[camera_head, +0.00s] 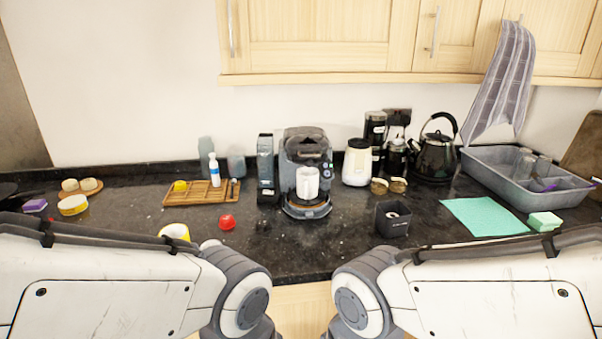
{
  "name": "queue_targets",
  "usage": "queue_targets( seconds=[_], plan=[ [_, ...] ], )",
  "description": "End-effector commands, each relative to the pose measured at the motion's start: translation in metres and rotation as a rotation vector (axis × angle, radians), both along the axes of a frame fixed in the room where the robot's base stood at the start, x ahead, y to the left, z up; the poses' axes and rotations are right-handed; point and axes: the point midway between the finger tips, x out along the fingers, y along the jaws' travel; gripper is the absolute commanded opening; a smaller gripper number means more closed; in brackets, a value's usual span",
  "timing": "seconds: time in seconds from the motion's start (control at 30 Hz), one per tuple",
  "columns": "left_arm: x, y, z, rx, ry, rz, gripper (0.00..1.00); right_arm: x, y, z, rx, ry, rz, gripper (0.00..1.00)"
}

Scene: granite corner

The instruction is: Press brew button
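The coffee machine (305,153) stands on the dark granite counter near the middle, against the wall. A white mug (307,182) sits in its brewing bay above the drip tray. Small lit spots (326,168) show on the right side of the machine's front; which one is the brew button is too small to tell. My two arms come in from the lower left and lower right and bend down at the counter's front edge, well short of the machine. Both grippers are out of the picture.
A dark tall box (266,166) stands left of the machine, a cream canister (357,163) right of it. A black kettle (436,152), grey basin (524,176) and black bin (392,219) are to the right. Counter before the machine is clear.

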Motion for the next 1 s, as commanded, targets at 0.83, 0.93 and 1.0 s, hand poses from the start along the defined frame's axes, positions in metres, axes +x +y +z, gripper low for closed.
queue_targets(
  seconds=[0.83,0.93,1.0],
  plan=[
    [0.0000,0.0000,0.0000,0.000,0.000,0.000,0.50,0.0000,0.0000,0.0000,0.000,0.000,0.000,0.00],
    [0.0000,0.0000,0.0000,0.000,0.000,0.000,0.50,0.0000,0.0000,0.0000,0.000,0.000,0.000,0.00],
    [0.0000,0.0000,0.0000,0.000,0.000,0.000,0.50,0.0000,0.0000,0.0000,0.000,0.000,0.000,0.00]
  ],
)
